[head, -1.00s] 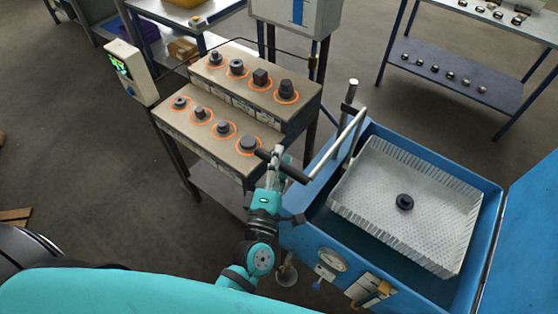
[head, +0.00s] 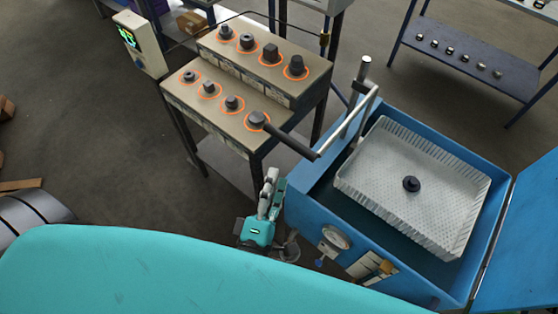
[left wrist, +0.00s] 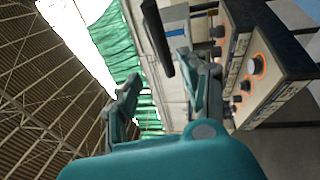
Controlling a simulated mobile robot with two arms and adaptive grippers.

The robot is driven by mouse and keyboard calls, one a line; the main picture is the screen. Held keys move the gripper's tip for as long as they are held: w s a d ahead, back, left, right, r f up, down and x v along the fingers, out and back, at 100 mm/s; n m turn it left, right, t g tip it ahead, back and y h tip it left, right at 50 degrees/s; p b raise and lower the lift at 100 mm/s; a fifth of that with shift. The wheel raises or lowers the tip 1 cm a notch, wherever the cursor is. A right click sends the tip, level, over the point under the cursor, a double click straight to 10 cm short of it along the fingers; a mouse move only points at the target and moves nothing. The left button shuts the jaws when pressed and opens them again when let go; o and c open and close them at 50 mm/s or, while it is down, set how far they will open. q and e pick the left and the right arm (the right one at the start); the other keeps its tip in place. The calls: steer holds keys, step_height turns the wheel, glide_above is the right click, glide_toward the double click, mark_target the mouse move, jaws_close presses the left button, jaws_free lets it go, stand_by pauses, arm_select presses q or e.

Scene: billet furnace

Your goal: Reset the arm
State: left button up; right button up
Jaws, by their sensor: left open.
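My left gripper (head: 270,178) is teal and grey, low in the middle of the head view, between the stepped stand and the blue box. In the left wrist view its two fingers (left wrist: 160,80) are spread, with nothing between them. A lever with a black grip (head: 292,141) and a silver bar (head: 350,122) is above it in the head view, and the gripper is apart from it. A dark bar, apparently that grip (left wrist: 157,38), shows beyond the fingers in the left wrist view. My right gripper is not in view.
The blue box (head: 315,215) stands open, with a white basket (head: 375,195) holding a dark flanged part (head: 411,184). The stepped stand (head: 215,120) carries several dark parts in orange rings. A blue shelf (head: 480,85) stands at the upper right. Floor at left is mostly clear.

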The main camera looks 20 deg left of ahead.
arm_select(q)
steer(key=shift+s, duration=0.5)
steer(key=shift+f, duration=0.1)
steer(key=s+f+m+g+h+b, duration=0.25)
steer(key=f+m+g, duration=0.35)
steer(key=f, duration=1.3)
steer(key=s+f+m+g+h+b, duration=0.25)
steer(key=f+m, duration=0.55)
steer(key=f, duration=1.1)
steer(key=s+a+f+m+g+y+b, duration=0.1)
steer(key=s+a+f+m+g, duration=0.3)
steer(key=s+f, duration=0.6)
steer(key=s+a+f+m+g+y+b, duration=0.2)
steer(key=s+a+f+g, duration=0.4)
steer(key=s+f, duration=0.4)
steer(key=shift+s+a+f+m+g+y, duration=0.35)
steer(key=shift+a+f+m+y, duration=0.2)
steer(key=shift+a+m, duration=0.4)
